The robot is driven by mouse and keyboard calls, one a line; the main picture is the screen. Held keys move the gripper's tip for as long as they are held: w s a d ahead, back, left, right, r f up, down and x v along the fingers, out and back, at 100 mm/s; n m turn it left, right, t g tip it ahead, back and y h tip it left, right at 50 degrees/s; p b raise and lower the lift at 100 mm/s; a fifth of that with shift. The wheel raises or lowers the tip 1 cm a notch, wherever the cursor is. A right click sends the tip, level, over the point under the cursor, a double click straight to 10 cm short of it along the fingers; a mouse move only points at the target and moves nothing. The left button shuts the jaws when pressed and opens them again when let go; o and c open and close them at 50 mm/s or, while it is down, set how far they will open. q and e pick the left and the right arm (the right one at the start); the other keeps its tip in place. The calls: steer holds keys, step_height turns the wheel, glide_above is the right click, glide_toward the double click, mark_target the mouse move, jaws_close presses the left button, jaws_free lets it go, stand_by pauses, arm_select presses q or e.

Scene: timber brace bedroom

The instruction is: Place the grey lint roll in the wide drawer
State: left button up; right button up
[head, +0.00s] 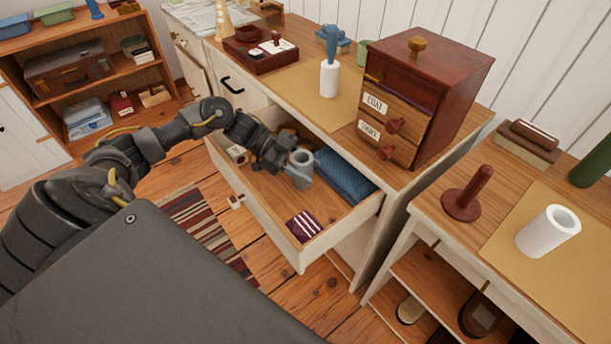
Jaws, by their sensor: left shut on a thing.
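The grey lint roll (302,158) is a short hollow cylinder. My left gripper (290,160) is shut on it, over the inside of the open wide drawer (262,191). I cannot tell whether the roll touches the drawer floor. The drawer is pulled out of the white dresser and has a wooden floor and pale walls. It also holds a blue folded cloth (345,177) to the right of the roll, a dark striped cloth (304,225) at the front right, and a small pale box (237,154) at the left. My right gripper is not in view.
A blue-handled white roller (330,77) and a small wooden cabinet (424,95) stand on the dresser top. A white roll (547,231) and a wooden peg stand (467,194) are on the right table. Bare drawer floor shows between the gripper and the striped cloth.

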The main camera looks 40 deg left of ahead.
arm_select(q)
steer(key=f, duration=0.3)
steer(key=shift+w+a+f, duration=0.1)
steer(key=shift+w+a, duration=0.05)
steer(key=shift+a, duration=0.1)
steer(key=shift+f, duration=0.2)
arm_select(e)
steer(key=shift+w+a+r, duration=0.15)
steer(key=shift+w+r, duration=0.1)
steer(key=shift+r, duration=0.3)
arm_select(q)
steer(key=shift+f, duration=0.15)
steer(key=o, duration=1)
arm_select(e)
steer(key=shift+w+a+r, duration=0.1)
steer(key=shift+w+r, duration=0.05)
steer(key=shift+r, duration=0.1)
